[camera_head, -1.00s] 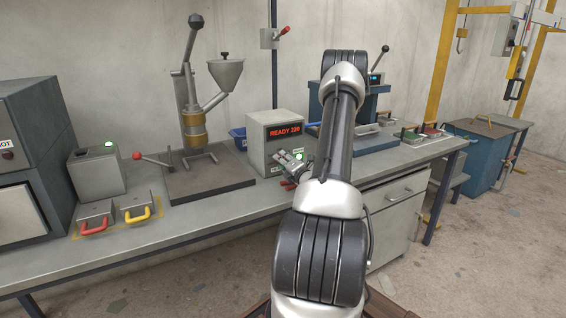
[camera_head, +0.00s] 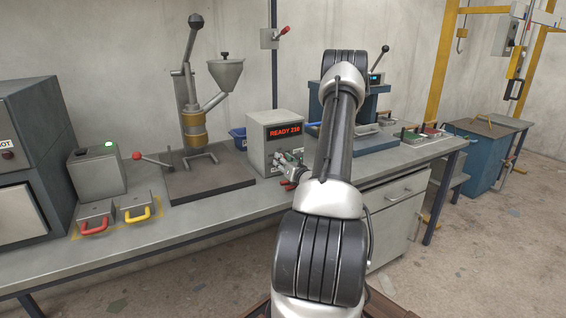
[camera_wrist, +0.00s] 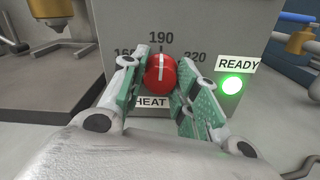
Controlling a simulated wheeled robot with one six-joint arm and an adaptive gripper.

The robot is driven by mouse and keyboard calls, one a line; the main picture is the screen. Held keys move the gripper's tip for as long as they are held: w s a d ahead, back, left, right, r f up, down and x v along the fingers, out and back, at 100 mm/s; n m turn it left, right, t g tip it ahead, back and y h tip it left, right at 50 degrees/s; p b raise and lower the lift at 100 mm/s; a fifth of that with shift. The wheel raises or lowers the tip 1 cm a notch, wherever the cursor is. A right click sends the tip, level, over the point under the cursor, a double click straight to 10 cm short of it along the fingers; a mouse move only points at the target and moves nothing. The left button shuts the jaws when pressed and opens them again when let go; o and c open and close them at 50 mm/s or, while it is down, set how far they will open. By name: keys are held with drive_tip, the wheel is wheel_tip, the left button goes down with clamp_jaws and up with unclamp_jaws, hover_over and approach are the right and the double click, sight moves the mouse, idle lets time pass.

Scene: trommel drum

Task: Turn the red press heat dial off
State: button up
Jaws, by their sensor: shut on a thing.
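The red heat dial (camera_wrist: 160,73) is on the front of a grey control box (camera_head: 256,150). In the wrist view its white line points up, near the 190 mark, with part of a lower number to its left and 220 to its right. My gripper (camera_wrist: 158,64) is shut on the dial, one green-padded finger on each side. A HEAT label (camera_wrist: 152,102) below it is partly covered. In the head view my gripper (camera_head: 279,159) is at the box's front and hides the dial.
A green READY lamp (camera_wrist: 232,85) glows right of the dial. A hopper press (camera_head: 194,125) stands left of the box, and a blue press (camera_head: 375,105) stands behind my arm. Red and yellow handled plates (camera_head: 94,222) lie at the bench's left.

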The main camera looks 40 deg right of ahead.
drive_tip(key=n, duration=1.4)
drive_tip(key=shift+n, duration=0.3)
drive_tip(key=n, duration=0.4)
drive_tip(key=shift+n, duration=0.3)
drive_tip(key=n, duration=0.4)
drive_tip(key=shift+f+n, duration=0.1)
drive_tip(key=shift+n, duration=0.6)
drive_tip(key=o, duration=1)
drive_tip(key=shift+o, duration=0.2)
